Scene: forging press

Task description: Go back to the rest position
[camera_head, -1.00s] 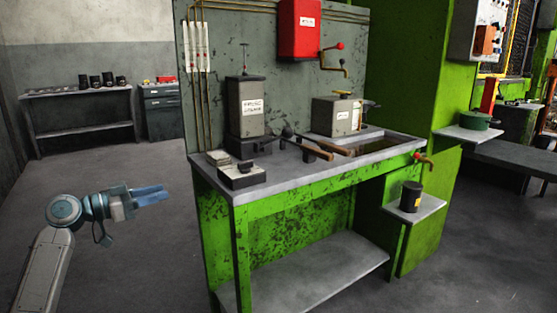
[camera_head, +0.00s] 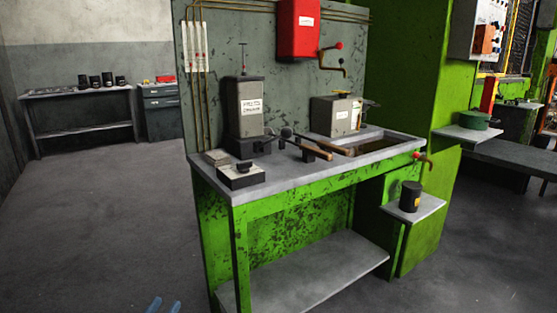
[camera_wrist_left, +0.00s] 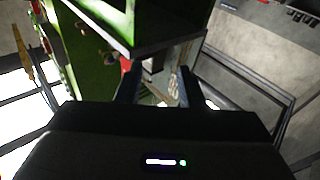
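Only the blue fingertips of my left gripper (camera_head: 164,306) show, at the bottom edge of the head view, low over the floor and left of the green bench. In the left wrist view the two dark fingers of my left gripper (camera_wrist_left: 160,86) stand apart with nothing held between them. The rest of my left arm is out of the head view. My right gripper is in neither view.
The green workbench (camera_head: 300,193) fills the middle and carries a grey box on a stand (camera_head: 245,105) and a small black-and-white box (camera_head: 241,176). A black can (camera_head: 411,197) stands on a side shelf. The floor (camera_head: 95,225) at left is clear.

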